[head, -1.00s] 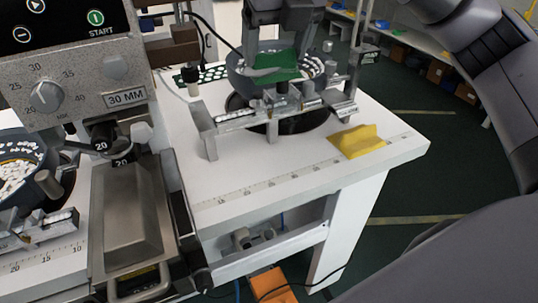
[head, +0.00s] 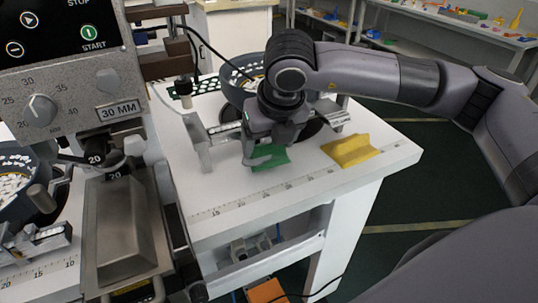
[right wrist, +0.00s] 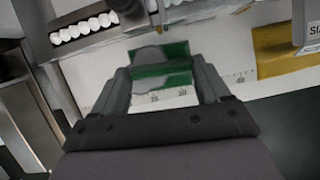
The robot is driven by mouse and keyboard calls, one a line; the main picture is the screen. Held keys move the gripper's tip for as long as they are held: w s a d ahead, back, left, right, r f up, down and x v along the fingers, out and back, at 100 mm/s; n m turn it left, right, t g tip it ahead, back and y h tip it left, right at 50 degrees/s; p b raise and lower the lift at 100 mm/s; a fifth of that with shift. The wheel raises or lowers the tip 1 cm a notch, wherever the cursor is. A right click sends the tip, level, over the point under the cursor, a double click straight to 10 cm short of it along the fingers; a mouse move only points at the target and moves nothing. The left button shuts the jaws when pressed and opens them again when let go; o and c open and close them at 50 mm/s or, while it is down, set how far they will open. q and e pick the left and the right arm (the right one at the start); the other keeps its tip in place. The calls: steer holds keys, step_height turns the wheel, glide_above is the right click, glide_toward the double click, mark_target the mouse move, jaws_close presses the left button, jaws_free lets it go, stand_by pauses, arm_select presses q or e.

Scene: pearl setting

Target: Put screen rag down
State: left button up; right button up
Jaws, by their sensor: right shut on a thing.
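The screen rag appears to be the green cloth (head: 270,158), at the white table's top near the ruler strip. My right gripper (head: 266,150) comes down over it from above and is shut on it. In the right wrist view the green cloth (right wrist: 160,65) lies between the two fingers of the gripper (right wrist: 162,90). A grey patch covers part of the cloth. I cannot tell whether the cloth touches the table. My left gripper is not in view.
A yellow cloth (head: 352,150) lies on the white table (head: 235,185) to the right, near the edge. A control panel machine (head: 65,75) stands at left. Bare tabletop lies along the front ruler.

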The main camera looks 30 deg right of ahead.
mark_target(269, 156)
step_height(269, 156, down, 4)
steer(key=shift+b, duration=0.3)
steer(key=o, duration=1.3)
steer(key=shift+c, duration=0.2)
steer(key=shift+p, duration=0.5)
steer(key=v, duration=0.3)
steer(key=b+v, duration=0.1)
steer(key=v, duration=0.2)
steer(key=shift+s+d+f, duration=0.15)
steer(key=shift+s+f, duration=0.05)
steer(key=shift+s, duration=0.2)
steer(key=shift+s+r, duration=0.2)
steer(key=shift+r, duration=0.25)
